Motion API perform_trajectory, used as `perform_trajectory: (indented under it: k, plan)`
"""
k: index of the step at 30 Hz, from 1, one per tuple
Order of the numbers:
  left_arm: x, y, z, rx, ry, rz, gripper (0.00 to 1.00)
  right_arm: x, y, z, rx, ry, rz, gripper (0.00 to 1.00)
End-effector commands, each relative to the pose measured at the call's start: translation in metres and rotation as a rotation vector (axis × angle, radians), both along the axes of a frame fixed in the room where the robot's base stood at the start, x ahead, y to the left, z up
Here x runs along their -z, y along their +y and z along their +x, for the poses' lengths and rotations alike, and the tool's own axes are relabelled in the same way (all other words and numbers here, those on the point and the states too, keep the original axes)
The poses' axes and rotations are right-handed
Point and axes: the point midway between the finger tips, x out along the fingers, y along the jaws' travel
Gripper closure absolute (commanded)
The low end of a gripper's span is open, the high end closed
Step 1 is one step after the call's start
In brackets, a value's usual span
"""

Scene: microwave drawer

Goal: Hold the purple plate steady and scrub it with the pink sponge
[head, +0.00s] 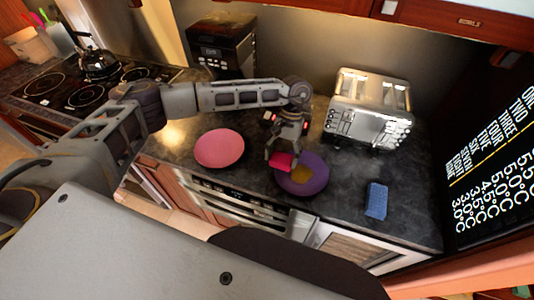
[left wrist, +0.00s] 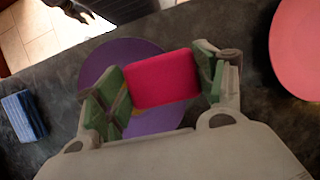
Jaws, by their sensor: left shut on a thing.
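The purple plate (head: 314,184) lies on the dark counter near its front edge, with a yellow-brown stain (head: 302,174) on it. My left gripper (head: 283,158) is over the plate's left part, shut on the pink sponge (head: 281,163). In the left wrist view the sponge (left wrist: 161,79) sits between the green-padded fingers and covers the middle of the plate (left wrist: 105,57). A little of the stain shows below the sponge. Whether the sponge touches the plate I cannot tell. My right gripper is not clearly seen in either view.
A pink plate (head: 219,148) lies left of the purple one. A blue sponge (head: 377,200) lies to the right. A silver toaster (head: 368,110) and a black coffee machine (head: 221,43) stand at the back. A kettle (head: 97,63) is on the stove at far left.

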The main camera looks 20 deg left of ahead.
Motion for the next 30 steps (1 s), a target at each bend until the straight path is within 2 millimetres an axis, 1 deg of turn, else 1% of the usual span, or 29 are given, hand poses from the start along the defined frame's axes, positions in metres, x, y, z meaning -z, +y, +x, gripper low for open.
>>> perform_trajectory:
  k: [1, 6, 12, 24, 30]
  plan:
    - [-0.002, -0.007, 0.001, -0.033, 0.0, 0.0, 0.87, 0.0, 0.0, 0.0, 0.0, 0.0, 0.0, 0.61]
    - [-0.007, -0.026, 0.002, -0.165, 0.0, 0.0, 0.87, 0.0, 0.0, 0.0, 0.0, 0.0, 0.0, 0.61]
    - [-0.012, -0.041, 0.004, -0.326, 0.001, 0.0, 0.87, 0.0, 0.0, 0.0, 0.0, 0.0, 0.0, 0.61]
    - [-0.016, -0.06, 0.01, -0.656, 0.0, 0.0, 0.87, 0.0, 0.0, 0.0, 0.0, 0.0, 0.0, 0.61]
    - [-0.017, -0.067, 0.013, -0.82, 0.001, -0.001, 0.87, 0.0, 0.0, 0.0, 0.0, 0.0, 0.0, 0.61]
